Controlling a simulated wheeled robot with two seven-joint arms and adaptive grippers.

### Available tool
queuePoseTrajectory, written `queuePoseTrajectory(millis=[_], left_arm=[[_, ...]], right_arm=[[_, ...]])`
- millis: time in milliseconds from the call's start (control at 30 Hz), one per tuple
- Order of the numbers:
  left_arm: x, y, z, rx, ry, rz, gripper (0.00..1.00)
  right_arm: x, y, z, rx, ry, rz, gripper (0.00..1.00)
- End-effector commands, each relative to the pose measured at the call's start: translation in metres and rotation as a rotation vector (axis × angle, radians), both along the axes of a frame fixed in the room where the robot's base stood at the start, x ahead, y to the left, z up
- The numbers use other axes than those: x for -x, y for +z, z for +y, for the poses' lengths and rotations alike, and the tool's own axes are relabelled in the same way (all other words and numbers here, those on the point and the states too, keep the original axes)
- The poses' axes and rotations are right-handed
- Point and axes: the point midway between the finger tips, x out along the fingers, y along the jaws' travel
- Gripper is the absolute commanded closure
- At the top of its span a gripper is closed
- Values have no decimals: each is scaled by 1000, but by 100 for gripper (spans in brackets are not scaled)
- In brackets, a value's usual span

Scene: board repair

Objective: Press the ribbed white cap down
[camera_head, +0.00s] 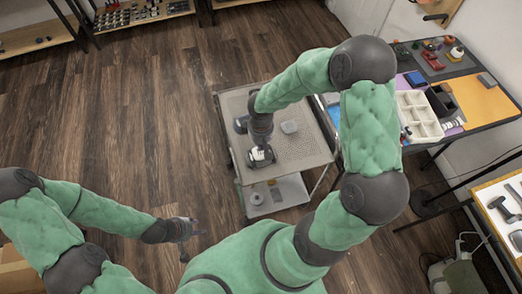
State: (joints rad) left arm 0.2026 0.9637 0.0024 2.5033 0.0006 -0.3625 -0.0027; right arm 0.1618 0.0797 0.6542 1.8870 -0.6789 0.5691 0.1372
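A small white and dark object (262,158) stands on the perforated top of a grey cart, directly under my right gripper (261,148). It may be the ribbed white cap, but ribs are too small to make out. My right gripper points down at it and seems to touch it or hover just above; its fingers partly hide it, and whether they are open or shut does not show. My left gripper (194,232) hangs over the floor to the left of the cart, away from the object, and looks open and empty.
A workbench with a white compartment tray (418,113) stands at right. The wooden floor at left is clear.

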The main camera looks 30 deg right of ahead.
Motion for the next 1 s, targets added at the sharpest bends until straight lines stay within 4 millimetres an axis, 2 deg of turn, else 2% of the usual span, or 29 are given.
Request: queuePoseTrajectory(millis=[1000], left_arm=[[0, -10, 0, 0, 0, 0, 60]], right_arm=[[0, -11, 0, 0, 0, 0, 100]])
